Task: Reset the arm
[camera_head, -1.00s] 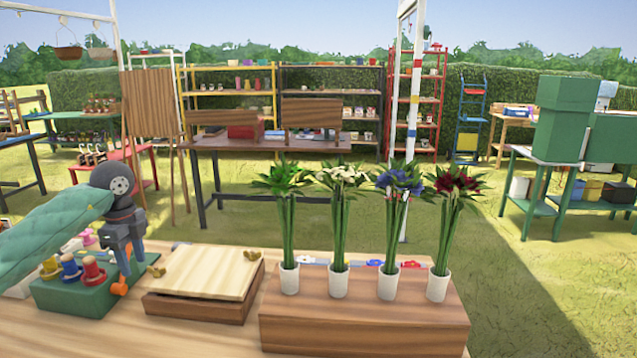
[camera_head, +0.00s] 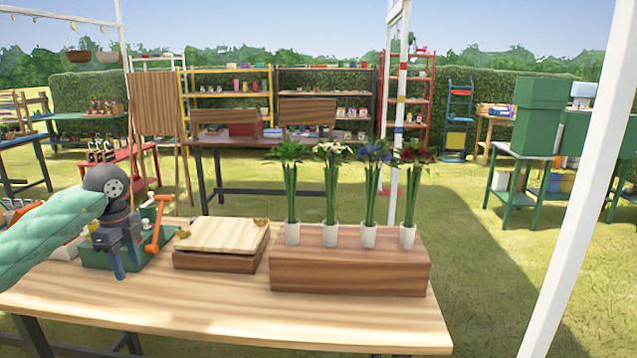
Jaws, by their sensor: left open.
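My left arm comes in from the left in a green quilted sleeve. My left gripper (camera_head: 127,268) points down at the left of the wooden table (camera_head: 230,311). Its jaws are open and nothing shows between them. It hangs in front of the green box (camera_head: 158,250) and hides part of it. My right gripper is not in view.
A shallow wooden case (camera_head: 222,240) sits beside the green box. A wooden block (camera_head: 350,268) bears several white vases of flowers (camera_head: 369,237). A white post (camera_head: 578,190) stands at the right. Shelves and tables stand behind on the grass.

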